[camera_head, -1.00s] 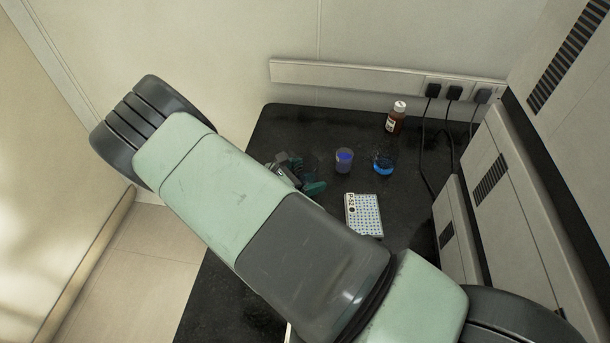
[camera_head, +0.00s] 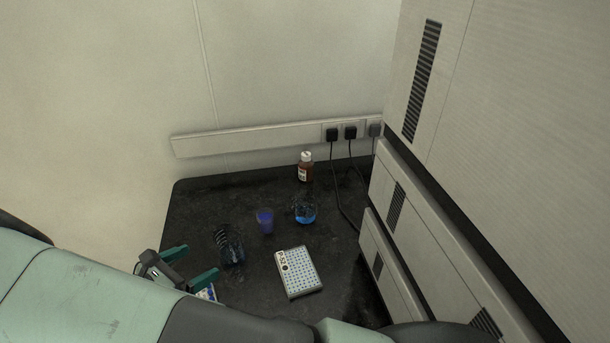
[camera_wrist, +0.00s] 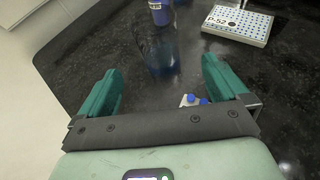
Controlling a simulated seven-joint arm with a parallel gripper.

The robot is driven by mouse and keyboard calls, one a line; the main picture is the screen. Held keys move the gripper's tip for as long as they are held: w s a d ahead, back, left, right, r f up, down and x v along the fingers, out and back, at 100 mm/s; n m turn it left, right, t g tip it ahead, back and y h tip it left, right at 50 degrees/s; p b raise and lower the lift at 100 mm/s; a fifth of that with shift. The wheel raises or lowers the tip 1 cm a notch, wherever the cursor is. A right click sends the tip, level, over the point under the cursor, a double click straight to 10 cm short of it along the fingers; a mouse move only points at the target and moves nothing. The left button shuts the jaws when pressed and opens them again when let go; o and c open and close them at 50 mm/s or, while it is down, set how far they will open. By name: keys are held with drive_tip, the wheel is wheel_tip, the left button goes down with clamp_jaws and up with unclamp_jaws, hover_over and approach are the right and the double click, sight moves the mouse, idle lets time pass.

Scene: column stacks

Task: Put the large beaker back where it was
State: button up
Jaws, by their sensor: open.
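The large beaker (camera_head: 229,245) is a clear glass vessel standing upright on the black bench, left of the purple cup. It also shows in the wrist view (camera_wrist: 158,52), ahead of my fingers. My gripper (camera_head: 201,260) has teal fingers and is just left of and nearer than the beaker in the head view. In the wrist view my gripper (camera_wrist: 160,68) is open, its fingers wide apart with nothing held. The beaker looks to be beyond the fingertips, roughly in line with the gap.
A purple cup (camera_head: 265,222), a beaker of blue liquid (camera_head: 305,212) and a brown bottle (camera_head: 305,168) stand behind. A white dotted rack (camera_head: 299,272) lies to the right. A white piece with blue dots (camera_head: 206,293) is partly hidden by my arm. Grey cabinets (camera_head: 393,262) bound the right.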

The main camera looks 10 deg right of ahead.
drive_tip(key=d+r+m+g+y, duration=0.2)
drive_tip(key=d+r+m+g, duration=0.2)
drive_tip(key=d+r+m, duration=0.6)
drive_tip(key=d+r+m+g+y, duration=0.2)
drive_tip(key=d+r+m+g, duration=0.3)
drive_tip(key=r, duration=0.9)
drive_tip(key=s+d+r+m+t+y, duration=0.2)
drive_tip(key=s+d+r+m, duration=0.3)
drive_tip(key=s, duration=0.4)
drive_tip(key=s+d+r+m+t+y, duration=0.3)
drive_tip(key=s+d+r+m, duration=0.3)
drive_tip(key=s+r, duration=0.2)
drive_tip(key=shift+s+d+r, duration=0.25)
drive_tip(key=shift+s+d, duration=0.05)
drive_tip(key=shift+s, duration=0.25)
